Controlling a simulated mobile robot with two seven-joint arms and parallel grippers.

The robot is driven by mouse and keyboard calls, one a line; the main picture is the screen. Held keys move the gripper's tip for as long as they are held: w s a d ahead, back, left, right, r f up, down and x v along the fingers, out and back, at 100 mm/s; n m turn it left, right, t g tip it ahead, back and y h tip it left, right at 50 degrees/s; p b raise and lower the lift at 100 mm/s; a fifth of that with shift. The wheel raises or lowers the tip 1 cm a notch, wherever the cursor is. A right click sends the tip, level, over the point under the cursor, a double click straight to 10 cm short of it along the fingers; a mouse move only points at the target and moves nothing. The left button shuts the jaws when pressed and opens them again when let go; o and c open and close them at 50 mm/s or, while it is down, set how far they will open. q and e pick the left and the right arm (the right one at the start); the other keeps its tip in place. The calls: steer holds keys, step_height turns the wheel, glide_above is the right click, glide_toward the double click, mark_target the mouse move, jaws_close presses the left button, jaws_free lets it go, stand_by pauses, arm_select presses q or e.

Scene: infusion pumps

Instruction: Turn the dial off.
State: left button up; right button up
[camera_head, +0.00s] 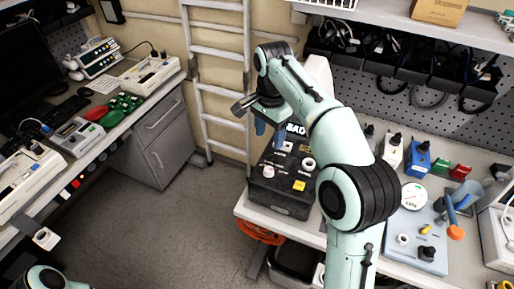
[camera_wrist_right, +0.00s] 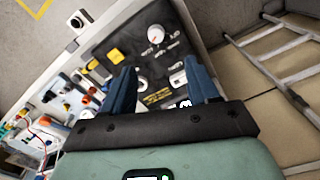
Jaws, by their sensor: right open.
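A black control panel (camera_head: 283,193) stands at the left end of the right-hand bench. A white round dial (camera_head: 268,171) sits near its front left corner; in the right wrist view the dial (camera_wrist_right: 155,34) shows a small red mark. Which setting it points to is too small to read. My right gripper (camera_head: 268,128) is above the panel's back left part, with its blue fingers apart and empty. In the right wrist view the dial lies beyond the fingertips, clear of them.
A yellow square button (camera_head: 299,185) and another white knob (camera_head: 309,164) are on the same panel. A ladder (camera_head: 220,80) leans on the wall behind. A gauge board (camera_head: 414,225) lies farther right. The floor (camera_head: 190,225) left of the bench is clear.

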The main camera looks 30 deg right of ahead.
steer(key=b, duration=0.1)
glide_toward(269, 169)
steer(key=shift+s+f, duration=0.1)
steer(key=shift+s, duration=0.2)
steer(key=f+b, duration=0.1)
steer(key=f, duration=0.6)
steer(key=shift+w+f+b, duration=0.2)
steer(key=shift+b, duration=0.2)
steer(key=shift+f, duration=0.5)
arm_select(q)
steer(key=s+f, duration=0.4)
steer(key=shift+s, duration=0.3)
arm_select(e)
steer(key=shift+w, duration=0.1)
steer(key=c, duration=1)
